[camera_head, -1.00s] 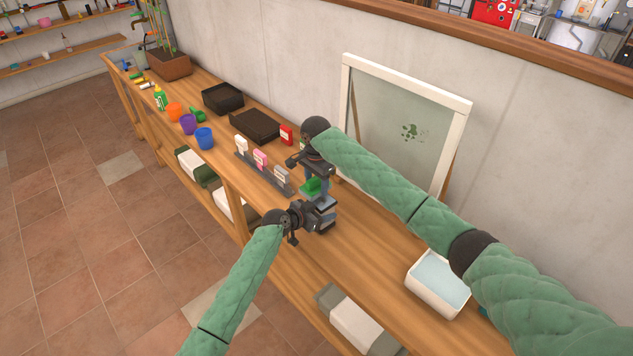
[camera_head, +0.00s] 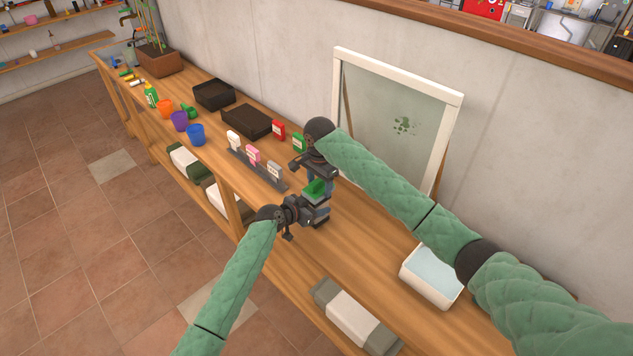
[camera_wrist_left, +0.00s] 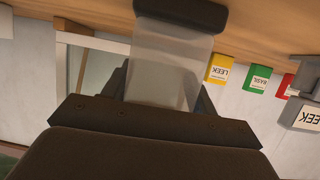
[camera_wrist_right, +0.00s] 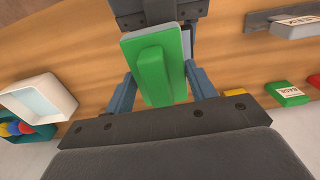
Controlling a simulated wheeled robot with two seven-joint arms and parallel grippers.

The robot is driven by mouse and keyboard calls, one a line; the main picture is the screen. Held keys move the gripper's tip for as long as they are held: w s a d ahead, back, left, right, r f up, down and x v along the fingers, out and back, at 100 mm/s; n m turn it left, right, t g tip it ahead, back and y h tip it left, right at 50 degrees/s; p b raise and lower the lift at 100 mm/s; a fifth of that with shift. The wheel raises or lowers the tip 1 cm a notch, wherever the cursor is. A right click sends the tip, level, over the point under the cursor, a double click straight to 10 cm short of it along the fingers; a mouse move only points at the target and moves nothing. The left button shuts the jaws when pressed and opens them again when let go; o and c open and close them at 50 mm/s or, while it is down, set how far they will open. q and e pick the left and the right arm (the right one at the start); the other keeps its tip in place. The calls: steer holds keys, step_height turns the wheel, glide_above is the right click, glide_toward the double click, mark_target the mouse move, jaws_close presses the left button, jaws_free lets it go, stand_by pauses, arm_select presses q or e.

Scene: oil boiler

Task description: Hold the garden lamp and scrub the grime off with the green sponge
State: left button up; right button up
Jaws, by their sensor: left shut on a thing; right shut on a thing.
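The garden lamp (camera_wrist_left: 165,65) is a frosted pale grey body with a dark end, between my left gripper's fingers in the left wrist view. My left gripper (camera_head: 312,214) is shut on it, above the bench. The green sponge (camera_wrist_right: 158,65), a flat block with a raised ridge, is between the blue-grey fingers of my right gripper (camera_wrist_right: 160,85), which is shut on it. In the head view the sponge (camera_head: 316,188) sits over the lamp and left gripper. Their contact is hard to make out. I cannot see grime on the lamp.
A white tub of pale water (camera_head: 431,290) stands right on the wooden bench (camera_head: 350,250). Seed packets in a grey rack (camera_head: 258,168), cups and black trays (camera_head: 246,122) stand left.

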steer(key=shift+s+d, duration=0.65)
steer(key=shift+s, duration=0.1)
steer(key=shift+f, duration=0.15)
steer(key=shift+w+a, duration=0.95)
steer(key=shift+w, duration=0.05)
steer(key=shift+w+a+r, duration=0.2)
steer(key=shift+w+a, duration=1.05)
steer(key=shift+w, duration=0.25)
step_height(320, 180, up, 6)
